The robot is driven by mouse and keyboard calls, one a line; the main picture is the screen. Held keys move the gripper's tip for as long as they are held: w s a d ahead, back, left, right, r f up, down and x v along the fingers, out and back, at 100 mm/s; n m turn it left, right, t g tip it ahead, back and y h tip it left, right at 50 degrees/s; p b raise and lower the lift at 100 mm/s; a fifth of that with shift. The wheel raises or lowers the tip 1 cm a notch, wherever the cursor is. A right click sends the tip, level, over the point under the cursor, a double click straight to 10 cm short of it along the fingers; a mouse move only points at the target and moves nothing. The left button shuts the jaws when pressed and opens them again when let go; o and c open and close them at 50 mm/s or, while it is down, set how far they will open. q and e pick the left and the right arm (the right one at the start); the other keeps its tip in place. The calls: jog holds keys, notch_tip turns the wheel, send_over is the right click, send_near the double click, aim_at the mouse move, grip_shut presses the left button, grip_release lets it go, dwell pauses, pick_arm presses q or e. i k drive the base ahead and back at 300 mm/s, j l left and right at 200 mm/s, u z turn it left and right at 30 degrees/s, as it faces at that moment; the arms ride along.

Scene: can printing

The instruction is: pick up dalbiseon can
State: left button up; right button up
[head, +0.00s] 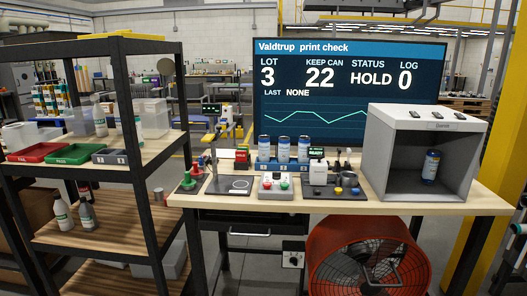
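Three blue and white cans stand upright in a row in a blue holder (272,166) at the back of the workbench: a left can (264,148), a middle can (284,149) and a right can (303,149). Another, darker blue can (430,166) stands upright inside the open-fronted grey box (377,165) at the bench's right. The can labels are too small to read, so I cannot tell which is the dalbiseon can. Neither of my grippers shows in the head view.
The wooden workbench (350,207) carries a dark plate (222,186), a button box (275,187) with red and green buttons, and a small device (318,174). A shelf rack (123,100) with trays and bottles stands left. A screen (350,85) reads HOLD. A red fan (365,255) stands below.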

aim_at(265, 141)
jog(key=i+l+z, duration=0.3)
jog(key=z, duration=0.2)
jog(key=i+l+z, duration=0.2)
jog(key=i+z, duration=0.25)
jog(key=k, duration=0.1)
